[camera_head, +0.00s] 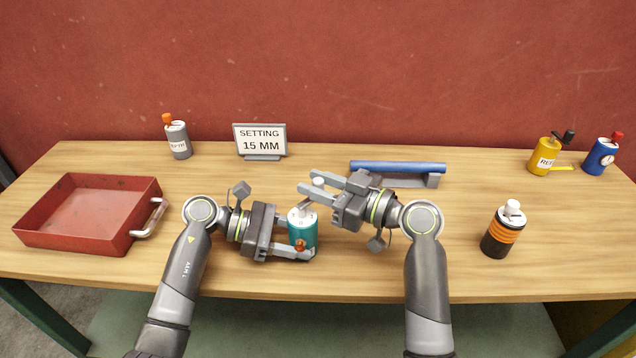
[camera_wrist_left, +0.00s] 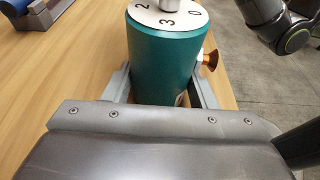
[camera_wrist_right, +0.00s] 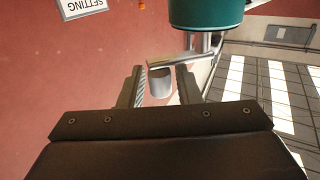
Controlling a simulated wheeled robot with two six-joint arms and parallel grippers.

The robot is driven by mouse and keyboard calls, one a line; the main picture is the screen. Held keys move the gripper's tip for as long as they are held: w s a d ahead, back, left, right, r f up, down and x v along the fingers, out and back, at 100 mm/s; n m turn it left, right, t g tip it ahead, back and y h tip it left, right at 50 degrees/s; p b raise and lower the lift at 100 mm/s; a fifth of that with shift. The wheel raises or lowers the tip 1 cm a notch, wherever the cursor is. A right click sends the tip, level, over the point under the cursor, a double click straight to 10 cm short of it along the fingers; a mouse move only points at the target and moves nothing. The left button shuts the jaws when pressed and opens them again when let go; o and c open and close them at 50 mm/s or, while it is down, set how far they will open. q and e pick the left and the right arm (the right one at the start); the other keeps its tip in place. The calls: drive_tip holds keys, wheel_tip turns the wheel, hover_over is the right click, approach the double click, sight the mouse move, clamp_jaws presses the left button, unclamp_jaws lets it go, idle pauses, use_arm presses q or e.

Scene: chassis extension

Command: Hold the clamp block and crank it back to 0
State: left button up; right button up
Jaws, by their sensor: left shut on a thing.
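The clamp block is a teal cylinder (camera_head: 303,232) standing on the table, with an orange knob (camera_wrist_left: 209,61) on its side. Its white dial (camera_wrist_left: 168,15) shows 2, 3 and 0; the pointer cannot be made out. My left gripper (camera_head: 290,253) is shut on the block's body, one finger on each side in the left wrist view. The crank's grey knob (camera_wrist_right: 160,84) sits on an arm (camera_wrist_right: 180,59) reaching out from the block. My right gripper (camera_head: 310,184) is open, its fingers either side of the knob with gaps showing.
A sign (camera_head: 261,140) reads "SETTING 15 MM". A red tray (camera_head: 88,240) lies at left, a grey canister (camera_head: 178,140) behind it. A blue bar (camera_head: 398,167) lies behind my right gripper. A black-and-orange canister (camera_head: 503,232), a yellow one (camera_head: 544,157) and a blue one (camera_head: 602,157) stand at right.

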drive_tip(key=shift+o, duration=0.7)
drive_tip(key=v, duration=1.2)
